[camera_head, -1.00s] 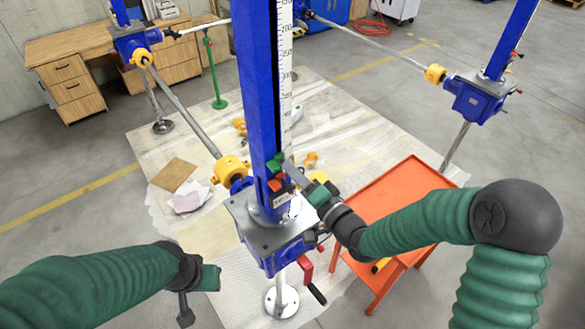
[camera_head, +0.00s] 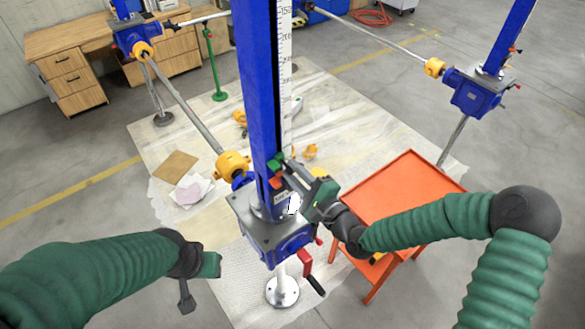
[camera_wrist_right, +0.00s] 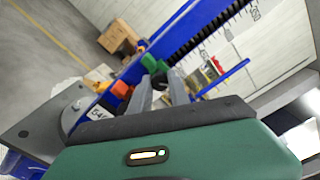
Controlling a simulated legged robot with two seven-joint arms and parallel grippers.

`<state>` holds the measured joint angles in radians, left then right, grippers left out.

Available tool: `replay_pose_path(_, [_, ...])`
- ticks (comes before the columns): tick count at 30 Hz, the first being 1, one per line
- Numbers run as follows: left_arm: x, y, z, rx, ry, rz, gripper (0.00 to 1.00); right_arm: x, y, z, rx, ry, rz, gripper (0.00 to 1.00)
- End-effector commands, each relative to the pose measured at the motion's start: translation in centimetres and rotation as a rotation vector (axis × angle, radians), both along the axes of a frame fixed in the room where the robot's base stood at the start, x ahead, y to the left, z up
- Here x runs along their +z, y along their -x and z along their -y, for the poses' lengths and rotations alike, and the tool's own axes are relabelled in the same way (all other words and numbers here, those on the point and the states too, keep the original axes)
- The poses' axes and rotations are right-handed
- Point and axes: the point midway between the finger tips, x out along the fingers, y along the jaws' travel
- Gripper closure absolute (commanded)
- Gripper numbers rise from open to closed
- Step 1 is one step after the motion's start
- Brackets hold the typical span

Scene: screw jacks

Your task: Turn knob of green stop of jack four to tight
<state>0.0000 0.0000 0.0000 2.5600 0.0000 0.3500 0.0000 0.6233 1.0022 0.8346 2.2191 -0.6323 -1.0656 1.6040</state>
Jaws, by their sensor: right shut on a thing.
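The near blue jack column (camera_head: 257,90) has a green stop (camera_head: 275,161) with an orange-red stop (camera_head: 275,182) just below it. In the right wrist view the green stop (camera_wrist_right: 150,63) is just beyond my fingertips, and the orange-red stop (camera_wrist_right: 122,90) is to the left. My right gripper (camera_head: 288,167) reaches in from the right, shut on the green stop's small dark knob (camera_wrist_right: 160,78); the fingers partly hide the knob. My left gripper (camera_head: 198,285) hangs at the lower left, away from the jack; its finger gap is unclear.
An orange table (camera_head: 405,195) stands right of the jack, under my right arm. A red crank (camera_head: 308,268) hangs at the jack's base. A yellow coupling (camera_head: 232,165) and shaft are left of the column. Another blue jack (camera_head: 475,95) stands at right.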

Motion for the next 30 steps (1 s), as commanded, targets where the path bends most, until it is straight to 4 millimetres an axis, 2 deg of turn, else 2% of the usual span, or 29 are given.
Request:
replay_pose_path(1, [0.17,0.0,0.0,0.0,0.0,0.0,0.64,-0.71,0.34,0.04,0.003,-0.03,-0.047,1.0])
replay_pose_path(18, [0.04,0.0,0.0,0.0,0.0,0.0,0.64,-0.93,0.36,-0.03,0.001,-0.444,-0.346,1.0])
replay_pose_path(30, [-0.4,0.0,0.0,0.0,0.0,0.0,0.64,-0.92,0.37,-0.11,0.001,-0.594,-0.457,1.0])
